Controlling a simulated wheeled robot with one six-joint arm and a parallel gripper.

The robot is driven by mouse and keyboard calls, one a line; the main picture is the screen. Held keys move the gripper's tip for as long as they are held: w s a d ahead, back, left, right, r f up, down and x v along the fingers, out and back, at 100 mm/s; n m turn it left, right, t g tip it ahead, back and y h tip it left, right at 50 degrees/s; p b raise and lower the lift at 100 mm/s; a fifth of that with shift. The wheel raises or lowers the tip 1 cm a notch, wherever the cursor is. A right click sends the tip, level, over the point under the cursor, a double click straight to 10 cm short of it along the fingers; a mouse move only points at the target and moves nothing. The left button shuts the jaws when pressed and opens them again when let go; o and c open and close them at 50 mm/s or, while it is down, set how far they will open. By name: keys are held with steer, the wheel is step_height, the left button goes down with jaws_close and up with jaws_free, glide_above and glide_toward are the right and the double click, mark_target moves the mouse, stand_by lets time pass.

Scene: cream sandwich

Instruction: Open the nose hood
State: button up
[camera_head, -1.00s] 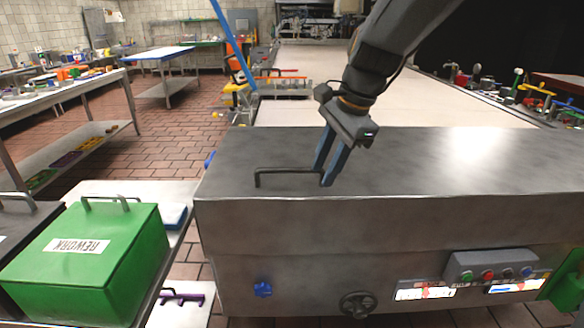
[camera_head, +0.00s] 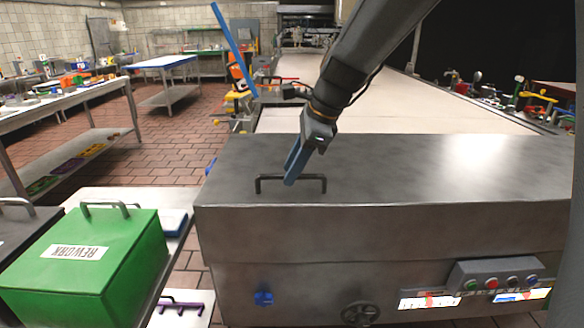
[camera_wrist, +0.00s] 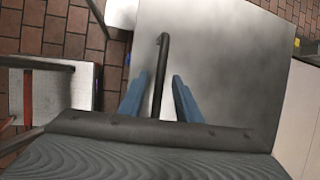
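The nose hood (camera_head: 430,165) is the broad grey metal lid on top of the machine, lying shut. Its dark bar handle (camera_head: 313,179) stands near the hood's left end. My gripper (camera_head: 289,182) has blue fingers and reaches down to the middle of the handle. In the wrist view the handle (camera_wrist: 162,55) runs between the two spread fingers (camera_wrist: 160,78), with a gap visible on each side. The gripper is open and holds nothing. In the head view the fingers overlap, so their depth around the bar is unclear.
A green REWORK box (camera_head: 90,260) stands on a bench left of the machine. A button box (camera_head: 495,272), a handwheel (camera_head: 360,313) and a blue knob (camera_head: 263,298) are on the machine's front. A pale conveyor belt (camera_head: 390,118) runs behind the hood.

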jaws_close()
stand_by(0.3)
